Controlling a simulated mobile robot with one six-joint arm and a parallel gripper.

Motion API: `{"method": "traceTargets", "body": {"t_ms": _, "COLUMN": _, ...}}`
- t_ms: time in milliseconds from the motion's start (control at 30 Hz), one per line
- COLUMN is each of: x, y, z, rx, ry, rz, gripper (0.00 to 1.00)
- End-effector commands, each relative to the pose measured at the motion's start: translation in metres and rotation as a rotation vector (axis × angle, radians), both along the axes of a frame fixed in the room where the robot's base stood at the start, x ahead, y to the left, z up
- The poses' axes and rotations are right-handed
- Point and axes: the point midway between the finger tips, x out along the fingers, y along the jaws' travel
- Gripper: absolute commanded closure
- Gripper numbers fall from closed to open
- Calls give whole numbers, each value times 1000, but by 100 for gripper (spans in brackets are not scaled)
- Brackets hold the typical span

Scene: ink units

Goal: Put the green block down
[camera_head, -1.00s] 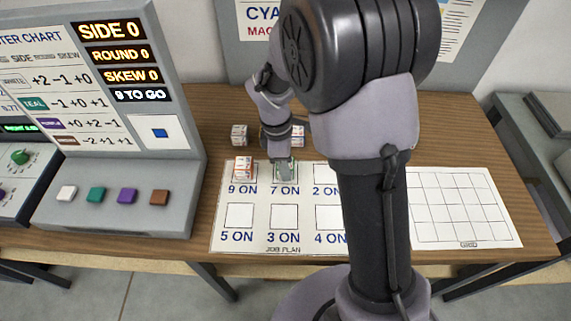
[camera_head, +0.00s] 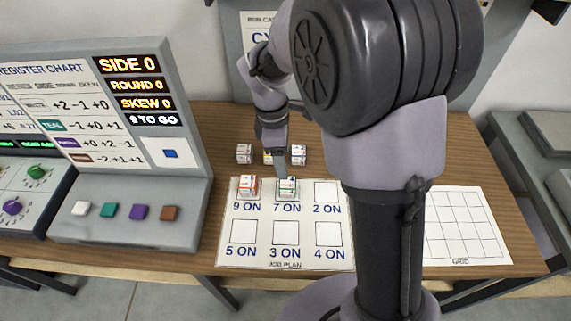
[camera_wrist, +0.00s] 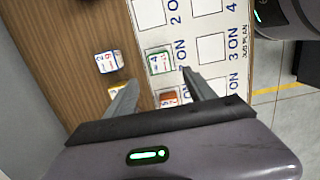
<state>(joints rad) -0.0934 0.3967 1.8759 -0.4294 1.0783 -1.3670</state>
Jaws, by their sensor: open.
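The green block (camera_head: 287,187), white on top with green edges, sits on the "7 ON" square of the job plan sheet (camera_head: 266,209). It also shows in the wrist view (camera_wrist: 160,62), resting flat on the sheet. My gripper (camera_head: 281,166) is just behind and above it in the head view. In the wrist view the two fingers of my gripper (camera_wrist: 158,80) are spread apart with nothing held between them, and the block lies beyond their tips.
An orange block (camera_head: 247,186) sits on "9 ON", beside the green one. The other sheet squares and the grid sheet (camera_head: 462,226) are empty.

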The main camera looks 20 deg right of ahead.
Motion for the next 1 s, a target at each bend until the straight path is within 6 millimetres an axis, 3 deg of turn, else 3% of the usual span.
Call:
{"method": "traceTargets", "body": {"t_ms": 167, "x": -15, "y": 2, "z": 39, "rx": 31, "ry": -68, "rz": -150, "gripper": 37}}
{"method": "traceTargets", "body": {"t_ms": 300, "x": -75, "y": 7, "z": 107, "rx": 173, "ry": -242, "rz": -645, "gripper": 37}}
{"method": "traceTargets", "body": {"t_ms": 433, "x": -140, "y": 16, "z": 141, "rx": 372, "ry": -351, "rz": -1134, "gripper": 37}}
{"method": "traceTargets", "body": {"t_ms": 500, "x": -166, "y": 20, "z": 147, "rx": 474, "ry": -373, "rz": -1338, "gripper": 37}}
{"method": "traceTargets", "body": {"t_ms": 633, "x": -191, "y": 25, "z": 148, "rx": 592, "ry": -377, "rz": -1555, "gripper": 37}}
{"method": "traceTargets", "body": {"t_ms": 1000, "x": -194, "y": 27, "z": 146, "rx": 613, "ry": -373, "rz": -1599, "gripper": 37}}
